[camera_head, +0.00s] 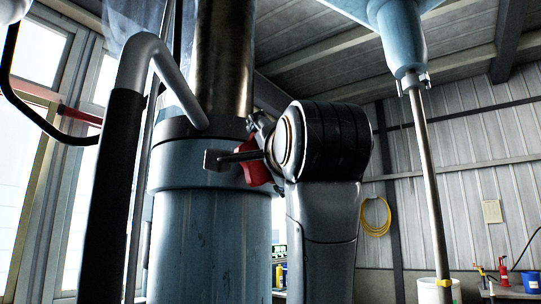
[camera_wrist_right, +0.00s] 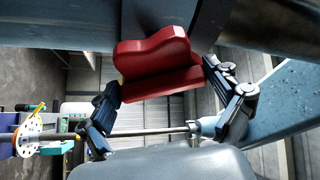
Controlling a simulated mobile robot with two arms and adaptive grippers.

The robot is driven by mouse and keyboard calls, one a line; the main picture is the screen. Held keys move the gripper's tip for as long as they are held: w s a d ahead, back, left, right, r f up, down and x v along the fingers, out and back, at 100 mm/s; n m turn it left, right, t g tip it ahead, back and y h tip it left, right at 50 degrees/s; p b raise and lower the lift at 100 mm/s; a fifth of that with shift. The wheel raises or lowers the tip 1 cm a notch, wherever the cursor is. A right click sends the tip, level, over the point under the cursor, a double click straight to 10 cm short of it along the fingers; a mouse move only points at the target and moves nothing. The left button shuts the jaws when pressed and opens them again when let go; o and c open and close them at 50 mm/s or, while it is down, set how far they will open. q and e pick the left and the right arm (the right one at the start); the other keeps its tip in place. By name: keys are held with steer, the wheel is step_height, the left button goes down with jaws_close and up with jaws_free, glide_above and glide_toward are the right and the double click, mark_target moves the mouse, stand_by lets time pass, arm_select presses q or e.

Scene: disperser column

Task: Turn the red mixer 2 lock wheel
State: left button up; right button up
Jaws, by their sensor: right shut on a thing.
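The red lock wheel (camera_head: 256,161) sits at the collar on the blue-grey column, near the middle of the head view. Part of it is hidden behind my right wrist. In the right wrist view the red wheel (camera_wrist_right: 157,62) shows as a lobed piece close in front of the camera. My right gripper (camera_wrist_right: 162,82) has a finger at each side of it and is shut on it. In the head view this gripper (camera_head: 261,130) is mostly hidden behind its black wrist. My left gripper is not in view.
A flat metal lever (camera_head: 225,157) sticks out to the left beside the wheel. A grey bent handle with a black grip (camera_head: 110,170) stands left of the column (camera_head: 210,240). A second mixer with a steel shaft (camera_head: 428,180) hangs at the right. A yellow hose (camera_head: 376,217) is on the back wall.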

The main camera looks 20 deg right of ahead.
steer(key=shift+r, duration=0.15)
steer(key=o, duration=0.9)
steer(key=shift+w, duration=0.1)
steer(key=shift+c, duration=0.2)
steer(key=shift+w+a, duration=0.2)
steer(key=shift+w, duration=0.05)
steer(key=shift+s+f, duration=0.2)
steer(key=shift+s, duration=0.25)
steer(key=v, duration=1.1)
